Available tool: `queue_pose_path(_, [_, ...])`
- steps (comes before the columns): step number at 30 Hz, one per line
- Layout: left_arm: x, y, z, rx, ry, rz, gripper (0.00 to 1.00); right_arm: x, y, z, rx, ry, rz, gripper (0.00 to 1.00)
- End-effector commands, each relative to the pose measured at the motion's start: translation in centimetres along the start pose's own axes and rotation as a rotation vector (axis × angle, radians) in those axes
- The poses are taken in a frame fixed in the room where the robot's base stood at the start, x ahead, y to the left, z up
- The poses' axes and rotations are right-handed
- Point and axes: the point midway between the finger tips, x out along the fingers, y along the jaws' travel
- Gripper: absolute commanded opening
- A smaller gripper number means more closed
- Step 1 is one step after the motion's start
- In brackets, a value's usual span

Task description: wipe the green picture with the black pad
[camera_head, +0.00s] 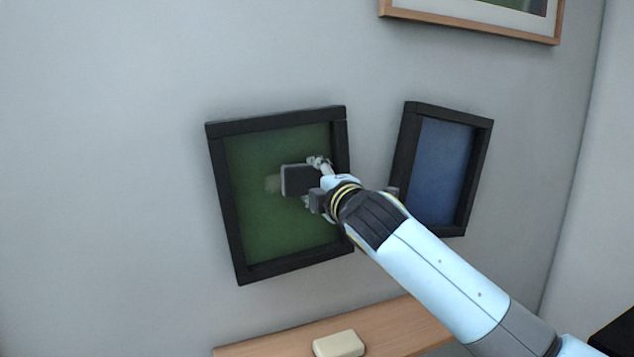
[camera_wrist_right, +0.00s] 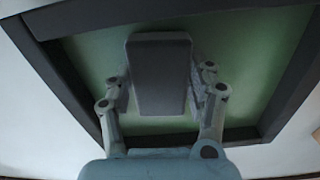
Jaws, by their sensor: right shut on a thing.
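The green picture (camera_head: 285,235) hangs on the wall in a black frame, left of centre in the head view. A small paler smudge (camera_head: 272,184) shows on it, just left of the pad. My right gripper (camera_head: 318,182) is shut on the black pad (camera_head: 298,180) and holds it in front of the picture's middle. In the right wrist view the pad (camera_wrist_right: 159,75) sits between both fingers of the gripper (camera_wrist_right: 160,90), with the green surface (camera_wrist_right: 90,55) behind it. I cannot tell whether the pad touches the surface. My left gripper is out of view.
A blue picture (camera_head: 442,172) in a black frame hangs to the right, partly behind my right arm. A wooden shelf (camera_head: 270,345) below holds a cream block (camera_head: 338,345). A wood-framed picture (camera_head: 480,22) hangs at the top right. The wall to the left is bare.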

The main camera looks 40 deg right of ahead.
Motion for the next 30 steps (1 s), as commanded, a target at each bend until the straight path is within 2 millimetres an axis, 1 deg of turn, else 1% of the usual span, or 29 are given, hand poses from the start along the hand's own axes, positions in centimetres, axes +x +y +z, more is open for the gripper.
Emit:
queue_pose_path(10, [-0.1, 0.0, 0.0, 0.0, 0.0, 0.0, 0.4, 0.5, 0.0, -0.2, 0.001, 0.0, 0.0, 0.3])
queue_pose_path(21, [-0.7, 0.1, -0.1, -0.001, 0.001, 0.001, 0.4, 0.3, -0.2, -3.4, 0.004, 0.001, 0.001, 0.3])
queue_pose_path(30, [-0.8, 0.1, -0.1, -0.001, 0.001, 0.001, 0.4, 0.3, -0.5, -4.7, 0.003, 0.0, -0.001, 0.3])
